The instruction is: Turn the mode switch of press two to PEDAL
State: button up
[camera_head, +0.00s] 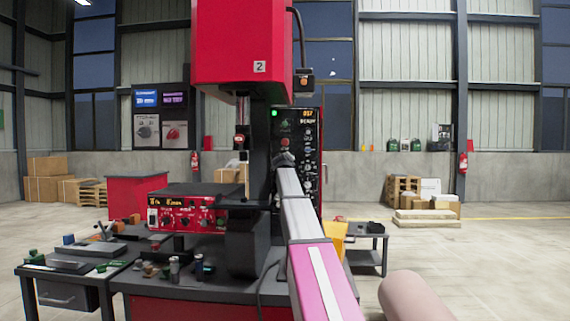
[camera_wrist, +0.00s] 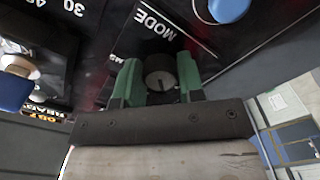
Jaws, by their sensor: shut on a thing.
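Press two (camera_head: 240,45) is the red machine with the number 2 on its head. Its black control panel (camera_head: 312,130) stands at its right side, with a lit display. In the wrist view, the mode switch (camera_wrist: 160,72) is a small dark round knob beside the white word MODE, which shows at a slant. My gripper (camera_wrist: 158,78) has its two green fingers on either side of this knob and is shut on it. I cannot tell which position the knob points to; the PEDAL label is not readable. In the head view my gripper (camera_head: 285,160) reaches the panel, and the knob is hidden.
A blue button (camera_wrist: 228,8) and a blue-and-white control (camera_wrist: 15,82) lie near my gripper. Small parts and tools lie on the bench's left. Open floor (camera_head: 500,265) lies to the right.

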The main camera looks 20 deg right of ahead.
jog(key=o, duration=0.9)
jog(key=v, duration=1)
jog(key=shift+s+a, duration=0.15)
jog(key=shift+s, duration=0.25)
